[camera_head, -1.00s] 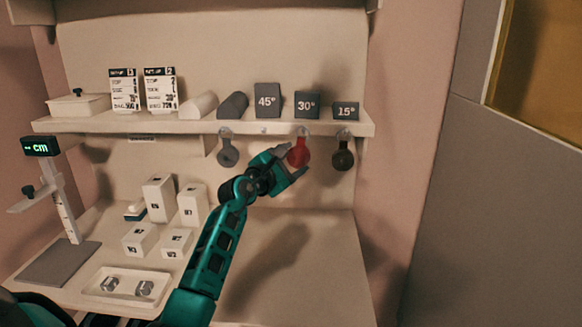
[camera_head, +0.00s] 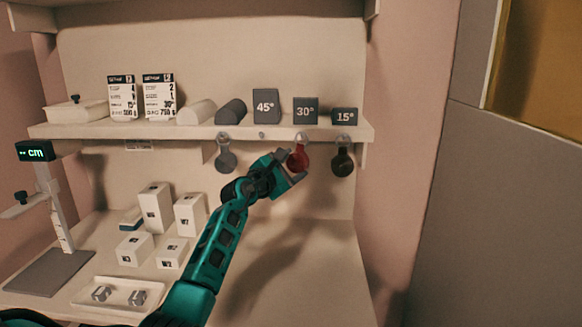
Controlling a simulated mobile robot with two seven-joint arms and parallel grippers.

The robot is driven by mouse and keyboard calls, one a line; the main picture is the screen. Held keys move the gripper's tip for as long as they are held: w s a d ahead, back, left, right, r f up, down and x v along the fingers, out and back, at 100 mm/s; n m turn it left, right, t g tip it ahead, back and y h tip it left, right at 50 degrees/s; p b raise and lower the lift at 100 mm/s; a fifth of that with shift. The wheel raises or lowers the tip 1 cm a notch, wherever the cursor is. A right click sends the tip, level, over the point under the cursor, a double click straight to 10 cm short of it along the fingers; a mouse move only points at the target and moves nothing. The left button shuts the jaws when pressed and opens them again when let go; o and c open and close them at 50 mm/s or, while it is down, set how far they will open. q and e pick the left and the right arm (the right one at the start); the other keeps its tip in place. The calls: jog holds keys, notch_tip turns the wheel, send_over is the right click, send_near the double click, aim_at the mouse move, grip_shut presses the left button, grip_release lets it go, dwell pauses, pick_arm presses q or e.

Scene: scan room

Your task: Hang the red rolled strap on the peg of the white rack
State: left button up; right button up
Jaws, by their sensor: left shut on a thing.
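The red rolled strap (camera_head: 298,159) is at the front edge of the white rack's shelf (camera_head: 190,131), under the block marked 30°. Its top is close to a small pale peg (camera_head: 301,138); I cannot tell whether its loop is around the peg. My left gripper (camera_head: 288,168) reaches up from below left and is shut on the red strap, its fingers hiding part of the strap's left side. My right gripper is not in view.
A grey rolled strap (camera_head: 226,160) hangs to the left and a dark one (camera_head: 343,162) to the right. Angle blocks (camera_head: 266,106) and rolls stand on the shelf above. White boxes (camera_head: 156,207), a tray (camera_head: 88,297) and a measuring stand (camera_head: 60,218) are lower left.

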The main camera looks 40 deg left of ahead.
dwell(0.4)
pick_arm(q)
jog(key=o, duration=1.1)
jog(key=shift+o, duration=0.2)
jog(key=shift+s, duration=0.1)
jog(key=s, duration=1.2)
jog(key=shift+s+d, duration=0.2)
jog(key=shift+s, duration=0.2)
